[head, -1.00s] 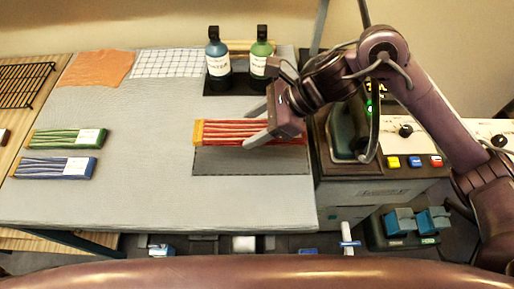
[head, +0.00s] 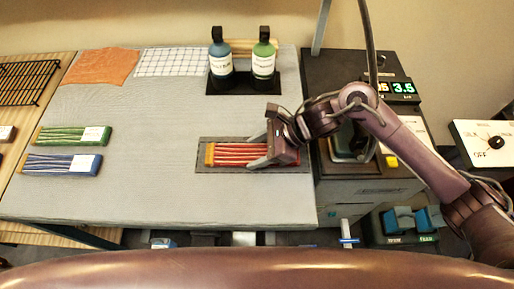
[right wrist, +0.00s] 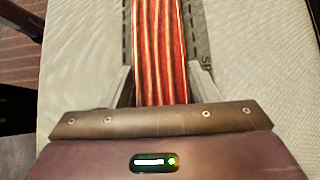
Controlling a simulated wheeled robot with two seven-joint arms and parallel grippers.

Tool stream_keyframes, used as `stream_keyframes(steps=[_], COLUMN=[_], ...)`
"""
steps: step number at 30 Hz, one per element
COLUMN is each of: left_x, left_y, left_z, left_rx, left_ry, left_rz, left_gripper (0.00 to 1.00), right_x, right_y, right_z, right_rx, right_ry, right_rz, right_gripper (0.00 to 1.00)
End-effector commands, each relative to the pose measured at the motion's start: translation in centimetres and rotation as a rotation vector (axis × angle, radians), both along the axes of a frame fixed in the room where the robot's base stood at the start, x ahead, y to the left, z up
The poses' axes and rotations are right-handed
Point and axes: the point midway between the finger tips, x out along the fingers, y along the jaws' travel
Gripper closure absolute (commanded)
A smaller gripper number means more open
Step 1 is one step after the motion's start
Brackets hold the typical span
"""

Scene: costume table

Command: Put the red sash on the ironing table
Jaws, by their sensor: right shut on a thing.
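The red sash (head: 233,154) is a flat folded bundle of red pleats with an orange band at its left end. It lies lengthwise over a dark grey mat (head: 285,168) on the grey ironing table (head: 150,190). My right gripper (head: 256,152) is shut on the right part of the sash, one finger along each long side. In the right wrist view the sash (right wrist: 160,50) runs straight out between the fingers, above the mat. It looks resting on the mat or just above it; I cannot tell which. My left gripper is not in view.
Two bottles (head: 221,60) (head: 263,62) stand on a dark tray behind the sash. Green (head: 72,136) and blue (head: 62,164) bundles lie at the left. An orange cloth (head: 100,66) and a checked cloth (head: 173,61) lie at the back. The table's middle is clear.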

Motion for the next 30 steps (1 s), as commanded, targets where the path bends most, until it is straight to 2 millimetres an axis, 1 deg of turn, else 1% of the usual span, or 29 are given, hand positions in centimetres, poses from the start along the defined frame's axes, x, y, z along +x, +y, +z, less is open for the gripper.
stream_keyframes(steps=[5,6,10,18,22,23,25,30], left_x=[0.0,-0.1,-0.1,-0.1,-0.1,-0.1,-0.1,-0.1], left_y=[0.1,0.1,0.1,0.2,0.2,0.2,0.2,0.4], left_z=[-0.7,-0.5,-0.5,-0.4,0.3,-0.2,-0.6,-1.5], left_rx=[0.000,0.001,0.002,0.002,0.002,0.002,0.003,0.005], left_ry=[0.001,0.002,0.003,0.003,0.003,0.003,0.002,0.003], left_rz=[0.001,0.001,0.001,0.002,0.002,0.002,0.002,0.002], left_gripper=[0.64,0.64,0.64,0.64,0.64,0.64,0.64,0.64], right_x=[0.0,0.0,0.0,0.0,0.0,0.1,0.1,0.2], right_y=[0.0,0.0,0.0,0.0,0.0,-0.4,-1.3,-4.0], right_z=[-0.4,-0.3,-0.2,-0.2,0.4,0.4,1.1,3.7], right_rx=[0.000,0.000,0.000,0.000,0.000,0.000,-0.001,-0.003], right_ry=[0.000,0.000,0.000,0.000,0.001,-0.003,-0.004,-0.006], right_rz=[0.000,0.000,0.000,0.000,-0.001,-0.001,0.000,-0.002], right_gripper=[0.69,0.41,0.24,0.24,0.24,0.24,0.24,0.24])
